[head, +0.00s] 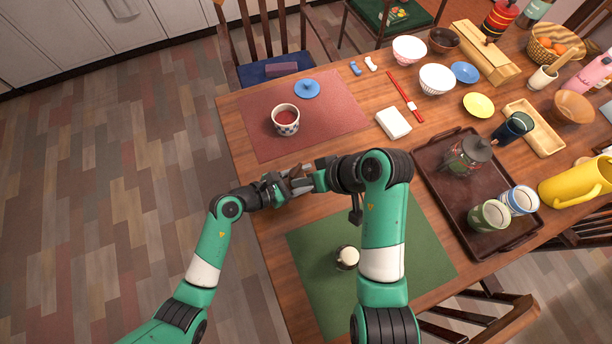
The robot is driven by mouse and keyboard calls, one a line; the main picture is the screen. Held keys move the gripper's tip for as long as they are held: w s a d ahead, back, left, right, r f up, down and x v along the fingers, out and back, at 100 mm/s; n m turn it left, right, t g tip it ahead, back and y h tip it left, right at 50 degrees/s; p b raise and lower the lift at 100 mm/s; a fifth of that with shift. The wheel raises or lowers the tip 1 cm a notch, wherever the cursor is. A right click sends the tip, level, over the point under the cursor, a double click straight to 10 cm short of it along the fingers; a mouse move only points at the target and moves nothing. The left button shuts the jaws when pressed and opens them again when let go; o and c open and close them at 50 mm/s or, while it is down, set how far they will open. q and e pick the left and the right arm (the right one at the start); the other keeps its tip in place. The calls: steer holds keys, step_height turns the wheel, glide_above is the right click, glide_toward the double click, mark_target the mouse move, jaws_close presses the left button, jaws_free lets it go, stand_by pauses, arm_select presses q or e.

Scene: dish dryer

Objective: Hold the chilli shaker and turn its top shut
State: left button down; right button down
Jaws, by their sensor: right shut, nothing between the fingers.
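A small brown thing (296,175), which looks like the chilli shaker, is between my two grippers over the table's left part, between the red and green mats. My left gripper (279,186) is at its left side and appears shut on it. My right gripper (306,179) is close at its right side, shut with nothing between its fingers. The fingers hide much of the brown thing, so its top and how far it is turned cannot be made out.
A small dark pot with a pale top (347,257) stands on the green mat (315,250).

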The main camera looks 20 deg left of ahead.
steer(key=shift+s+a, duration=0.4)
steer(key=shift+a, duration=0.1)
stand_by(0.6)
stand_by(1.3)
steer(key=shift+w, duration=0.85)
arm_select(q)
steer(key=shift+f, duration=0.1)
arm_select(e)
steer(key=v, duration=0.7)
steer(key=shift+r, duration=0.25)
steer(key=shift+d, duration=0.1)
arm_select(q)
steer(key=shift+c, duration=1)
jaws_free()
